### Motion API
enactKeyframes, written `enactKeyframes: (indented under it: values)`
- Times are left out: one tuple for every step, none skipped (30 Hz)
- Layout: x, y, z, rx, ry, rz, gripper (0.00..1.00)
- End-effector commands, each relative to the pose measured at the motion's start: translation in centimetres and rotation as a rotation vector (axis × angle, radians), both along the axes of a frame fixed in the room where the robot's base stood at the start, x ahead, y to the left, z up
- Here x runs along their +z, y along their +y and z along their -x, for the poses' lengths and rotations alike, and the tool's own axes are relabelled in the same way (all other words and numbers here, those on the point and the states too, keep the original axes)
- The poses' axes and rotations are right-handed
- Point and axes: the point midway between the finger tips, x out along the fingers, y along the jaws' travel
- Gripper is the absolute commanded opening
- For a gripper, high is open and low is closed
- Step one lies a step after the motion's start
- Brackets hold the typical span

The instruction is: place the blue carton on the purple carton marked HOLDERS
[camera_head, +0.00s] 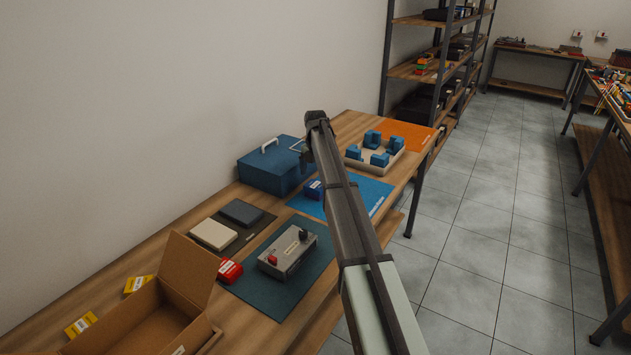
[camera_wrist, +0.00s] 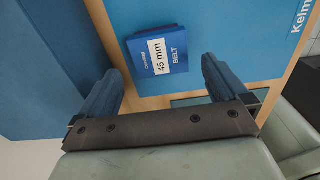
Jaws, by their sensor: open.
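The blue carton (camera_wrist: 158,52) has a white label reading "45 mm" and the word BELT. In the head view my gripper (camera_head: 307,155) hangs above the bench by the blue case.
A blue case (camera_head: 272,168) with a handle stands left of the carton. A tray with blue blocks (camera_head: 374,152) is to the right. A grey device (camera_head: 288,252), red carton (camera_head: 229,271), yellow cartons (camera_head: 80,324) and open cardboard box (camera_head: 150,318) are nearer.

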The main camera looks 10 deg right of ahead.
Motion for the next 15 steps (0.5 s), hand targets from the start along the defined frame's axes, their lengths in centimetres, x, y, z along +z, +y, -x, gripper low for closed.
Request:
enactKeyframes:
  values:
    - [1.2,0.0,-0.1,0.0,-0.003,0.0,1.0]
    - [1.8,0.0,-0.1,0.0,-0.002,0.001,1.0]
    - [2.5,0.0,-0.1,0.0,-0.001,0.0,1.0]
    - [3.0,0.0,-0.1,0.0,-0.001,0.0,1.0]
    - [3.6,0.0,-0.1,0.0,-0.001,0.0,1.0]
    - [4.3,0.0,-0.1,0.0,-0.002,0.001,1.0]
    - [4.8,0.0,-0.1,0.0,-0.001,0.0,1.0]
    - [5.2,0.0,-0.1,0.0,-0.001,0.0,1.0]
    - [5.7,0.0,-0.1,0.0,-0.001,0.0,1.0]
    - [6.1,0.0,-0.1,0.0,-0.001,0.0,1.0]
    - [6.4,0.0,-0.1,0.0,-0.001,0.0,1.0]
    - [6.9,0.0,-0.1,0.0,-0.001,0.0,1.0]
    - [7.1,0.0,-0.1,0.0,-0.001,0.0,1.0]
    - [7.3,0.0,-0.1,0.0,0.0,0.0,1.0]
    - [7.6,0.0,0.0,0.0,0.0,0.0,1.0]
